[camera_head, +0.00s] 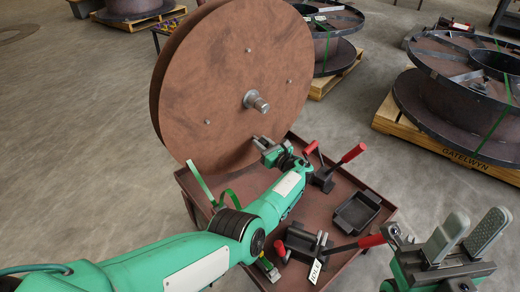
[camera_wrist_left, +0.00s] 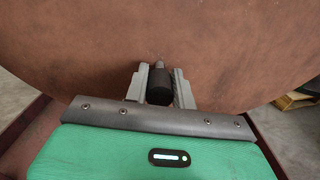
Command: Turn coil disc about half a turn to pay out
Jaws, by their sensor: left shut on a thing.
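The coil disc (camera_head: 240,70) is a large brown round plate standing upright, with a metal hub (camera_head: 256,101) at its middle and small bolts around it. My left gripper (camera_head: 263,143) is at the disc's lower face, below the hub. In the left wrist view, the left gripper (camera_wrist_left: 159,88) has its fingers on both sides of a short black knob (camera_wrist_left: 159,86) in front of the disc face (camera_wrist_left: 70,40). It is shut on that knob. My right gripper (camera_head: 466,230) is at the lower right, its two padded fingers apart and empty.
The disc stands over a brown steel bench (camera_head: 340,262). On the bench are red-handled clamps (camera_head: 323,178) and a black tray (camera_head: 357,211). A green strap (camera_head: 200,185) sticks up at the left. Reels on pallets (camera_head: 460,150) stand behind at right. The floor at left is clear.

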